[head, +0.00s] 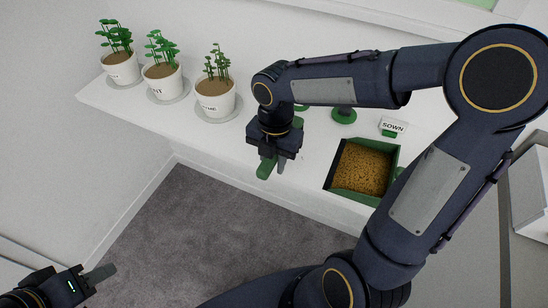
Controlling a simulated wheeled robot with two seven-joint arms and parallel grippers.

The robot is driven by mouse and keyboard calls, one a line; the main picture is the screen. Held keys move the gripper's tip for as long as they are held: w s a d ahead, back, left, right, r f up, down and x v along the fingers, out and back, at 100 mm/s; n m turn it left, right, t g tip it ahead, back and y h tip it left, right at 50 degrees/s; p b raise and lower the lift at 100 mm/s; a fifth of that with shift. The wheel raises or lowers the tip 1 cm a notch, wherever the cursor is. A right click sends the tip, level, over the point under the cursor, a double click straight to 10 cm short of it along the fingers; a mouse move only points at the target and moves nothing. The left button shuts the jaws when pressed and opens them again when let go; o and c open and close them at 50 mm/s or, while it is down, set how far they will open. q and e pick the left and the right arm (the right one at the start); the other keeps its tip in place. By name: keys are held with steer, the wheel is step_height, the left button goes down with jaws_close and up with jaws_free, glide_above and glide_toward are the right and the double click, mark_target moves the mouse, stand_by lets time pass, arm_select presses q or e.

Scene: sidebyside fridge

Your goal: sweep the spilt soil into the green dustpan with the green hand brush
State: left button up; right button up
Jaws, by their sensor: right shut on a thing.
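My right gripper (273,163) points down at the front edge of the white counter. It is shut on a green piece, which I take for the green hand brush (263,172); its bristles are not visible. A green open-topped box (332,172) filled with brown grainy material (362,168) sits to the right of the gripper, apart from it. I cannot tell whether this box is the dustpan. No loose soil is clearly visible on the counter. My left gripper (104,273) is low at the left over the floor, away from the counter; its finger gap cannot be made out.
Three white pots with green plants (116,62) stand on saucers along the counter's left part. A SOWN sign (393,126) and a round green base (343,116) stand behind the box. My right arm hides much of the counter's right side.

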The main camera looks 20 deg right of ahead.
steer(key=shift+f+b, duration=1.85)
steer(key=shift+f, duration=0.6)
steer(key=shift+f, duration=0.25)
steer(key=shift+f+b, duration=0.75)
steer(key=shift+s+d, duration=0.1)
steer(key=shift+s+d+f, duration=0.25)
steer(key=shift+s+d, duration=0.85)
steer(key=shift+d, duration=0.2)
jaws_close()
steer(key=shift+r, duration=0.1)
